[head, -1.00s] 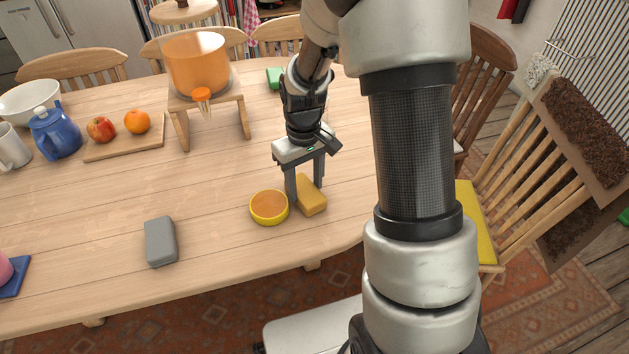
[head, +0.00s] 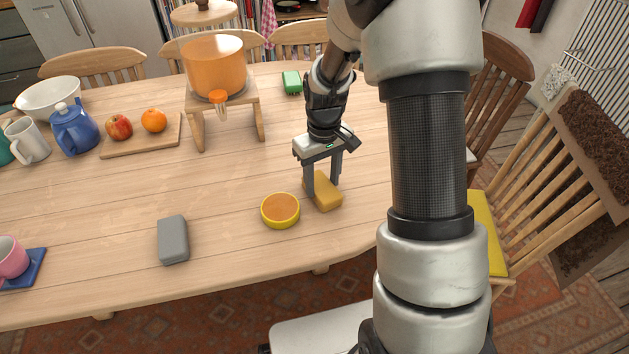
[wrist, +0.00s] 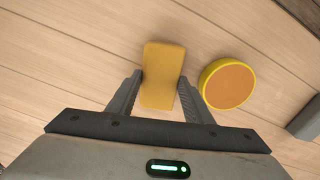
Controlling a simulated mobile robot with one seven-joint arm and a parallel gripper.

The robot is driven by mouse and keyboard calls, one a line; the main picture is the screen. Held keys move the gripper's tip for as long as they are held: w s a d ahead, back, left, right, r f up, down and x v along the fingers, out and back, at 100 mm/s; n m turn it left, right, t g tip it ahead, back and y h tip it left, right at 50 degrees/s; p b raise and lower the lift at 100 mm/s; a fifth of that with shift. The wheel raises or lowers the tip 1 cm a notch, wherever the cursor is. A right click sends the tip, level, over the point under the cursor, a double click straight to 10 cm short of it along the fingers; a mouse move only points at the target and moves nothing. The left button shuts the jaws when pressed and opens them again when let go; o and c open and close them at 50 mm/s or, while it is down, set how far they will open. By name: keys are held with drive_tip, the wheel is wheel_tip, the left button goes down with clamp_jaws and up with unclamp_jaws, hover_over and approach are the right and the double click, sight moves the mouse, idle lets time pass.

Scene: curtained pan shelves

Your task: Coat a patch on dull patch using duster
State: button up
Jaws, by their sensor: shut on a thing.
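My gripper (head: 324,188) is over the right part of the wooden table, pointing down. It is shut on a yellow block (head: 328,194), which I take to be the duster. In the wrist view the block (wrist: 161,76) sits between the two fingers, with its far end sticking out past them. The block is at table level; I cannot tell if it touches the wood. A round yellow-rimmed tin with an orange-brown top (head: 280,209) stands just left of the block, apart from it. I cannot make out the dull patch clearly.
A grey block (head: 173,240) lies left of the tin. An orange dispenser (head: 214,66) on a wooden stand (head: 197,129), a fruit board (head: 142,143), a blue teapot (head: 73,128) and a green block (head: 292,82) stand farther back. The table's middle left is clear.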

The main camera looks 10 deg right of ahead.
drive_tip(key=shift+d+p, duration=0.45)
drive_tip(key=shift+d, duration=3.95)
drive_tip(key=shift+s+a+f, duration=0.1)
drive_tip(key=shift+a, duration=1.5)
drive_tip(key=shift+s+a+f, duration=0.1)
drive_tip(key=shift+a, duration=1.45)
drive_tip(key=shift+w+a+r, duration=0.1)
drive_tip(key=shift+a, duration=1.25)
drive_tip(key=shift+a+r, duration=0.1)
drive_tip(key=shift+a, duration=1.2)
drive_tip(key=shift+w+d+r+p, duration=0.1)
drive_tip(key=shift+r+p, duration=2.15)
drive_tip(key=shift+r, duration=0.8)
drive_tip(key=shift+r, duration=0.1)
wheel_tip(320, 180, up, 3)
drive_tip(key=shift+f+p, duration=0.1)
drive_tip(key=shift+p, duration=1)
